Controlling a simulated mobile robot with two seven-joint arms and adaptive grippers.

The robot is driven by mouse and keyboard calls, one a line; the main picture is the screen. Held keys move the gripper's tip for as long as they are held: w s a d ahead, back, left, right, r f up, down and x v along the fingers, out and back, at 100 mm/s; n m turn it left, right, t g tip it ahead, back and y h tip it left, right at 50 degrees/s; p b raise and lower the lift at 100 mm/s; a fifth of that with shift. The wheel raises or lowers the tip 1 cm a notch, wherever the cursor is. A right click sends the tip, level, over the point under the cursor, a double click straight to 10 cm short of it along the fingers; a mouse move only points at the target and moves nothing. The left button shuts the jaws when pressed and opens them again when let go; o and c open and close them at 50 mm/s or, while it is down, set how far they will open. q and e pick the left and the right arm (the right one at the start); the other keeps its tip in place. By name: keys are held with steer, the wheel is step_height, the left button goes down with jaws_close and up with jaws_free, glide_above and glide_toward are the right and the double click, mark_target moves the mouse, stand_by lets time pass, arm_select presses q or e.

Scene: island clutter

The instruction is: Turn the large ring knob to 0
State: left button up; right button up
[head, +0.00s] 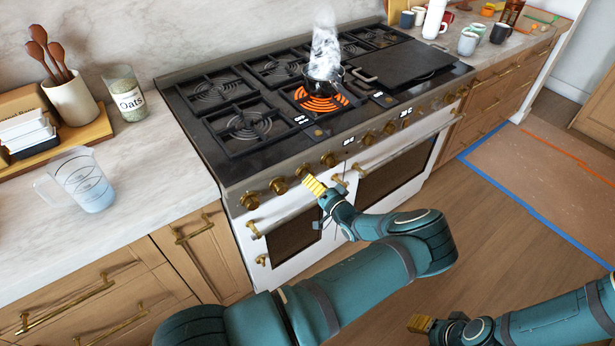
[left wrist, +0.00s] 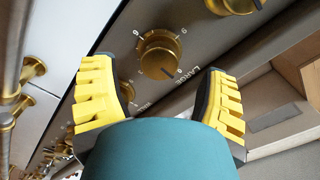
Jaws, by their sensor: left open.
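My left gripper (head: 315,187) is in front of the range's knob panel and covers part of it. In the left wrist view this gripper (left wrist: 158,72) is open, its two yellow fingers spread on either side of a round brass knob (left wrist: 157,50). The knob appears apart from both fingers. Its dark pointer mark is at the lower right, and small white dial marks surround it. The word LARGE is printed on the panel beside it. My right gripper (head: 421,325) is low at the bottom right, away from the range; its opening is unclear.
The range (head: 230,165) has a row of brass knobs above its oven handles (head: 292,217). One burner (head: 320,103) glows orange under a steaming pot (head: 322,78). A measuring jug (head: 82,180) stands on the left counter. A second knob (left wrist: 233,4) shows in the wrist view.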

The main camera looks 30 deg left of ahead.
arm_select(q)
steer(key=v, duration=0.7)
steer(key=shift+d, duration=0.15)
steer(key=shift+s, duration=0.1)
